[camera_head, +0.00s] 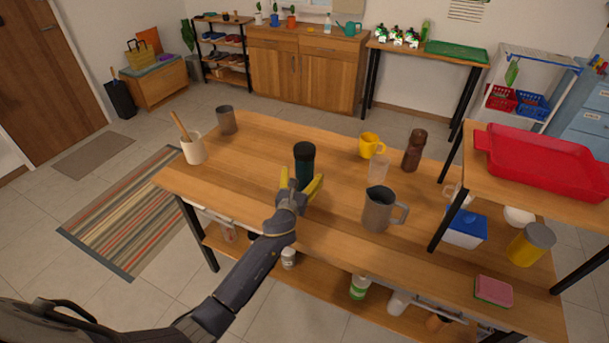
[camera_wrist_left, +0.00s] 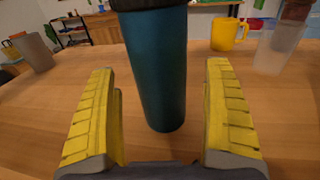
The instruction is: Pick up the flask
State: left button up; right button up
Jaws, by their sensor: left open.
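The flask (camera_head: 304,163) is a dark teal cylinder with a black lid, standing upright on the wooden table in the head view. It also shows in the left wrist view (camera_wrist_left: 157,70), large and centred, with its top cut off by the frame edge. My left gripper (camera_head: 301,186) is open, with yellow-padded fingers on either side of the flask's near side. In the left wrist view the fingers (camera_wrist_left: 162,110) show a gap to the flask on both sides, and the flask stands just beyond or between their tips. My right gripper is not in view.
A yellow mug (camera_head: 371,145), a clear cup (camera_head: 378,168), a brown pepper mill (camera_head: 414,150) and a metal pitcher (camera_head: 379,210) stand right of the flask. A white crock (camera_head: 194,149) and grey tumbler (camera_head: 227,120) stand left. Tabletop around the flask is clear.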

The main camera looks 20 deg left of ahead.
pick_arm(q)
jog(key=shift+w, duration=1.25)
jog(key=shift+c, duration=0.3)
jog(key=c, duration=1.4)
jog(key=shift+r, duration=0.1)
